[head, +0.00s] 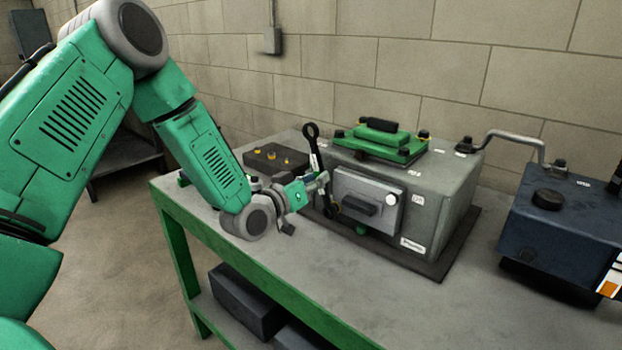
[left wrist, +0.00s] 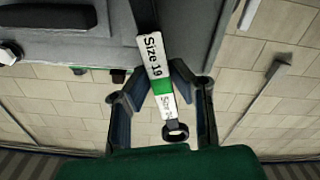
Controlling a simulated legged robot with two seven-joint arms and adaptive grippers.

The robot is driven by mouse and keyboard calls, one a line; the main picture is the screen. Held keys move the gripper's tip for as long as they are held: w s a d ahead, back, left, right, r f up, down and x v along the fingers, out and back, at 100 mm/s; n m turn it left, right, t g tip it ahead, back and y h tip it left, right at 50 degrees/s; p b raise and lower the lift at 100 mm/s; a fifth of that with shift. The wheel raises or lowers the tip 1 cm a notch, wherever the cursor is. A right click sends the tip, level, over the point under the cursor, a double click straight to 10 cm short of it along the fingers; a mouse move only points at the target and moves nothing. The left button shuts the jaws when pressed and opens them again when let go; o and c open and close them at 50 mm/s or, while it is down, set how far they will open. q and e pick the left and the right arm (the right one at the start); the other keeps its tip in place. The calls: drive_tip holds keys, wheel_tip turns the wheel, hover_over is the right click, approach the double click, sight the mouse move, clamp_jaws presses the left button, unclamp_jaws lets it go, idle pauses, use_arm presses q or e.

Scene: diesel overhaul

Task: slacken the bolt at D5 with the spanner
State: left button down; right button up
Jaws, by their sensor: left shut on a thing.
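The spanner (head: 312,143) is dark, with a pale label, and stands nearly upright at the left side of the grey engine block (head: 440,190). Its ring end is up. My left gripper (head: 322,184) is shut on its shaft. In the left wrist view the spanner (left wrist: 160,68) shows a white and green label reading "Size 19" between the fingers (left wrist: 160,74). Its lower end is close to the left edge of the grey side cover (head: 368,200); I cannot tell whether it sits on a bolt. I cannot make out the D5 mark. My right gripper is not in view.
A green cover (head: 383,143) with a black handle sits on the block. A dark tray (head: 277,158) with yellow-topped pieces lies behind my gripper. A blue machine (head: 560,225) stands at the right. The green-edged bench (head: 330,270) is clear in front.

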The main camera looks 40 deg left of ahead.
sight(340, 173)
use_arm(q)
drive_tip(key=shift+d+r+m, duration=0.2)
drive_tip(key=shift+d+m, duration=0.1)
drive_tip(key=shift+d, duration=0.1)
drive_tip(key=shift+d, duration=0.1)
drive_tip(key=d+m, duration=0.2)
drive_tip(key=m, duration=0.1)
drive_tip(key=shift+s, duration=0.15)
drive_tip(key=shift+d+r+m, duration=0.15)
drive_tip(key=shift+d+m, duration=0.1)
drive_tip(key=shift+m, duration=0.05)
drive_tip(key=shift+a, duration=0.2)
drive_tip(key=shift+d+r, duration=0.1)
drive_tip(key=shift+d, duration=0.05)
